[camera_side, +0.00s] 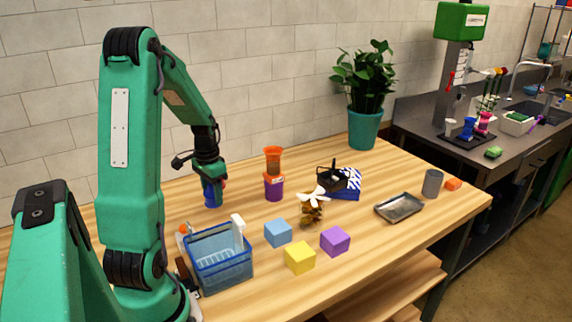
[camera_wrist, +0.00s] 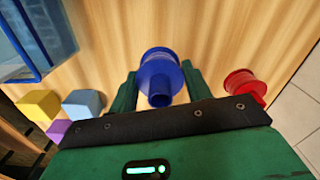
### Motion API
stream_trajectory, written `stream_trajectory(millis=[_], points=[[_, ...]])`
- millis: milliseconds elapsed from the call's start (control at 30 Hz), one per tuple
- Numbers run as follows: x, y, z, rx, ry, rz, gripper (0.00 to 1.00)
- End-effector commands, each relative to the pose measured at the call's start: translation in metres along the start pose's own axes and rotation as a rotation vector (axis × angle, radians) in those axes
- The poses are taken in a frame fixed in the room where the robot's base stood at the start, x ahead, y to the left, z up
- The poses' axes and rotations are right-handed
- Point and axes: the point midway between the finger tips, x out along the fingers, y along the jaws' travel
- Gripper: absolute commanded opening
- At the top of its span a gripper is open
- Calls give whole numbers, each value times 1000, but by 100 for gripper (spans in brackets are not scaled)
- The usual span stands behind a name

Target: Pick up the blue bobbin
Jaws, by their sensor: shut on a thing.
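The blue bobbin (camera_wrist: 160,72) stands between the two green fingers of my gripper (camera_wrist: 159,80) in the wrist view, with its hub toward the camera. In the side view the blue bobbin (camera_side: 212,196) shows below my gripper (camera_side: 211,183), partly covered by the fingers. My gripper is shut on it. I cannot tell whether the bobbin touches the table or is slightly above it.
A red bobbin (camera_wrist: 243,86) stands close beside, to the right in the wrist view. A blue basket (camera_side: 222,272) is nearer the side camera. Blue (camera_side: 278,233), yellow (camera_side: 300,258) and purple (camera_side: 335,241) cubes lie right of it.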

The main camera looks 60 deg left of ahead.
Motion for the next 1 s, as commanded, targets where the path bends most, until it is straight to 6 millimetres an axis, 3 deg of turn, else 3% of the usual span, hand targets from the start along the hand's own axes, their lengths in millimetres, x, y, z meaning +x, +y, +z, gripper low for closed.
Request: stream_trajectory(millis=[200, 400, 633, 1000], points=[[-25, 40, -9, 5, 2, -1, 26], [-41, 67, -15, 3, 2, -1, 26], [-50, 81, -18, 1, 0, 0, 26], [-51, 84, -18, -1, 0, 0, 26]])
